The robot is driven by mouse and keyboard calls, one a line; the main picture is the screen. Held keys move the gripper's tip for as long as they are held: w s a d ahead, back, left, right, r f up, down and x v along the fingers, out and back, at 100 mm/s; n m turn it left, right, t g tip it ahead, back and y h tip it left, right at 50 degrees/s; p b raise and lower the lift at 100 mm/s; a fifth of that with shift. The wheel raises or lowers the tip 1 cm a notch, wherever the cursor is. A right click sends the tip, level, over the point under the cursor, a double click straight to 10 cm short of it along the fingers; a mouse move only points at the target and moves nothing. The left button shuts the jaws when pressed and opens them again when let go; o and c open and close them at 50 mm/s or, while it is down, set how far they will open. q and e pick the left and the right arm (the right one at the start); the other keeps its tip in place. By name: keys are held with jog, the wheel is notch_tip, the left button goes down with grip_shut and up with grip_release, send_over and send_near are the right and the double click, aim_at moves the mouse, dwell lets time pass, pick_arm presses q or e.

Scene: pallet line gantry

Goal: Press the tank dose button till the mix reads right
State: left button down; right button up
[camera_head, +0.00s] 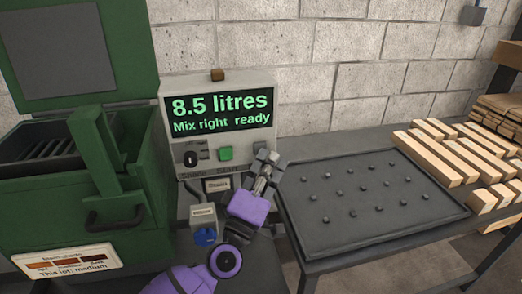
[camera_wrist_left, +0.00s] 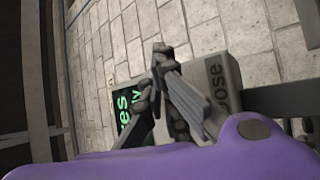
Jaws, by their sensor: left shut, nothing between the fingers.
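The grey control box (camera_head: 217,83) stands against the wall; its screen (camera_head: 220,109) reads "8.5 litres" and "Mix right ready" in green. Below the screen are a black knob (camera_head: 190,159) and a green button (camera_head: 225,153) over a "Start" label. My left gripper (camera_head: 265,160) is shut and empty at the box's lower right, in front of the panel there. It hides the dose button, and I cannot tell whether it touches it. In the left wrist view the shut fingers (camera_wrist_left: 160,52) lie before the box (camera_wrist_left: 218,72), between the screen (camera_wrist_left: 122,105) and a partly hidden "Dose" label. My right gripper is not in view.
A green machine (camera_head: 100,130) with a raised lid stands at left. A blue knob (camera_head: 205,236) sits below the box. A dark studded tray (camera_head: 370,222) lies on the bench at right, with wooden slats (camera_head: 430,155) beyond it.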

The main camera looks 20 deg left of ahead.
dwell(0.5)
pick_arm(q)
jog(key=shift+s+d+p, duration=0.3)
jog(key=shift+s+d, duration=0.15)
jog(key=shift+s, duration=0.25)
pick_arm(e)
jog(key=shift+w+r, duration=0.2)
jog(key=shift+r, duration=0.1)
pick_arm(q)
jog(key=s+d, duration=0.2)
jog(key=s+p, duration=0.1)
jog(key=s, duration=0.1)
jog(key=shift+s+d, duration=0.1)
jog(key=shift+d, duration=0.3)
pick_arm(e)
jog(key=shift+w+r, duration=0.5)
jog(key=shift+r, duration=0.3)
